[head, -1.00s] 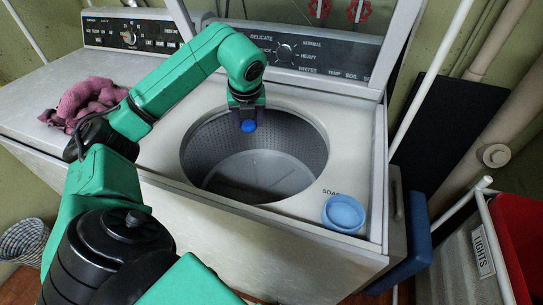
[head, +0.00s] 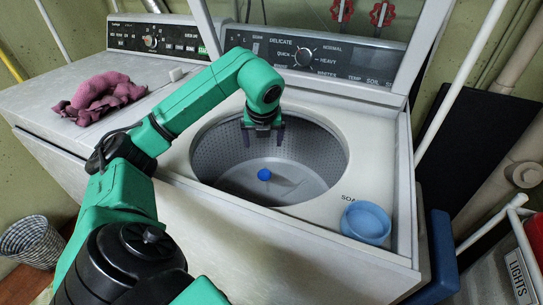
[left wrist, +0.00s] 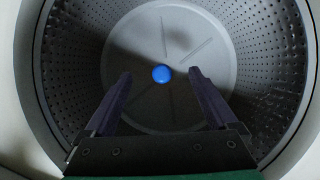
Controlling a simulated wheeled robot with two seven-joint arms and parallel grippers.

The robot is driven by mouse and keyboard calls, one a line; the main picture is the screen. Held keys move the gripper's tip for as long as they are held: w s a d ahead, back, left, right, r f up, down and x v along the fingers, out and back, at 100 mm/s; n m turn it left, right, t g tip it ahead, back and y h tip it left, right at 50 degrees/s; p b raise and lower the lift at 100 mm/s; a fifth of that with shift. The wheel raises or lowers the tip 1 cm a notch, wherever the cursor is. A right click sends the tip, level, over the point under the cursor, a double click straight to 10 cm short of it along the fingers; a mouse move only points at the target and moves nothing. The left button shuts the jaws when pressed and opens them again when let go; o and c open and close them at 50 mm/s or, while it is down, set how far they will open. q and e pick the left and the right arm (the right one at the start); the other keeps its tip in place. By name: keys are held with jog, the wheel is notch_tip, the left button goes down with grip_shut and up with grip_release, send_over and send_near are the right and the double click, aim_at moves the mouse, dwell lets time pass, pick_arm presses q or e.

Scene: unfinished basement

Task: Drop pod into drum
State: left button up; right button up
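The pod is a small blue ball (head: 264,174) inside the washer drum (head: 215,160), a grey perforated tub. It also shows in the left wrist view (left wrist: 162,73), beyond the fingertips and over the drum floor. I cannot tell whether it rests on the floor or is still falling. My left gripper (head: 263,138) is over the drum opening, pointing down. In the left wrist view its two dark fingers (left wrist: 160,76) are spread apart with nothing between them. My right gripper is in neither view.
A blue cup (head: 366,222) stands on the washer top at the front right corner of the opening. A crumpled pink cloth (head: 100,97) lies on the machine at left. The raised lid and control panel (head: 310,55) stand behind the drum.

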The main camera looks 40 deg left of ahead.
pick_arm(q)
jog(key=p+v, duration=0.6)
jog(key=v, duration=0.8)
jog(key=shift+d+r, duration=0.15)
jog(key=shift+r, duration=0.05)
jog(key=shift+s, duration=0.1)
